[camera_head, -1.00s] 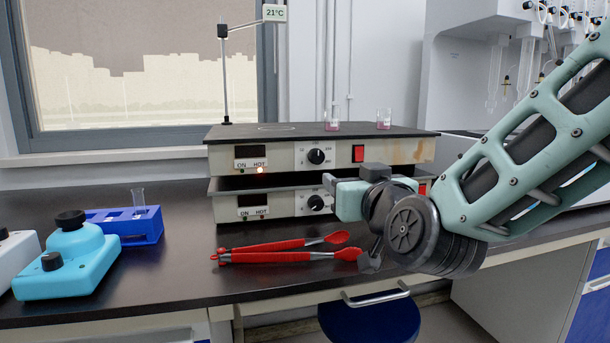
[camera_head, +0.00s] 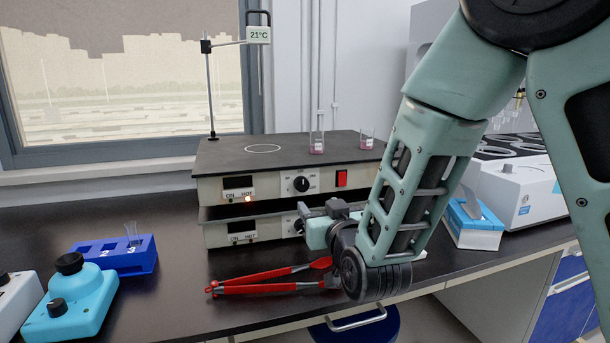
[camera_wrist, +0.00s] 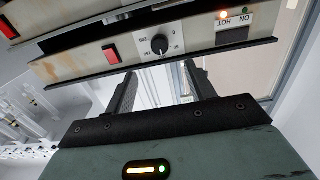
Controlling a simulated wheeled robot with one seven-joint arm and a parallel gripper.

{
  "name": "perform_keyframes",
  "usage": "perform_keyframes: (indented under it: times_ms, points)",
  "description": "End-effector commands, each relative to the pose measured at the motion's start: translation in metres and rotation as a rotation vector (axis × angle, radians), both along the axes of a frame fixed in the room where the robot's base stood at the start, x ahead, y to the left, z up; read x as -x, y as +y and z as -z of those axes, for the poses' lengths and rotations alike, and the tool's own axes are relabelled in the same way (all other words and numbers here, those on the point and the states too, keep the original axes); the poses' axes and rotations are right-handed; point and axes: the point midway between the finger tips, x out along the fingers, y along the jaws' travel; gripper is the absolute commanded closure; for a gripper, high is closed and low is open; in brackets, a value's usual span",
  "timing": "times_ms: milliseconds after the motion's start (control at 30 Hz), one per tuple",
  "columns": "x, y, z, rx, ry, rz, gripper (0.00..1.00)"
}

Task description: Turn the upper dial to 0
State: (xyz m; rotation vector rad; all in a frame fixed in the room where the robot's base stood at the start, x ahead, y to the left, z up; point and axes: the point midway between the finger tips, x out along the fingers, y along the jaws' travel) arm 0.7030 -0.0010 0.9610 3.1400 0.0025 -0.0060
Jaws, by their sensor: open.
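The upper dial (camera_head: 301,184) is a round black knob on a white panel on the front of the upper hot plate (camera_head: 218,189). In the wrist view the scene is upside down, and the upper dial (camera_wrist: 159,45) shows just beyond the fingertips. Its marker setting is too small to read surely. My gripper (camera_head: 312,213) is in front of the lower hot plate (camera_head: 222,233), below the upper dial, and partly covers the lower dial. In the wrist view my gripper (camera_wrist: 159,70) is open and empty, its fingers apart and not touching the dial.
Red tongs (camera_head: 250,285) lie on the black bench below my gripper. A blue rack (camera_head: 140,259) and a cyan device (camera_head: 85,300) stand left. Two small glass vessels (camera_head: 317,142) stand on the upper plate. A red switch (camera_head: 341,178) is right of the dial.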

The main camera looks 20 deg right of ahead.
Motion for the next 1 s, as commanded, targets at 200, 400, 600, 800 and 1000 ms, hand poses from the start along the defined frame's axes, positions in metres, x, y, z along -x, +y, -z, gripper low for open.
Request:
perform_keyframes:
  times_ms: [200,400,600,800,1000]
  points:
    - [-0.049,-0.001,0.000,-0.001,-0.005,0.003,0.45]
    - [-0.086,-0.001,0.000,-0.001,-0.005,0.002,0.45]
    - [-0.106,-0.001,0.000,-0.001,-0.004,0.002,0.45]
    - [-0.111,-0.001,0.000,-0.001,-0.004,0.001,0.45]
    - [-0.111,0.000,0.000,-0.001,-0.004,0.001,0.54]
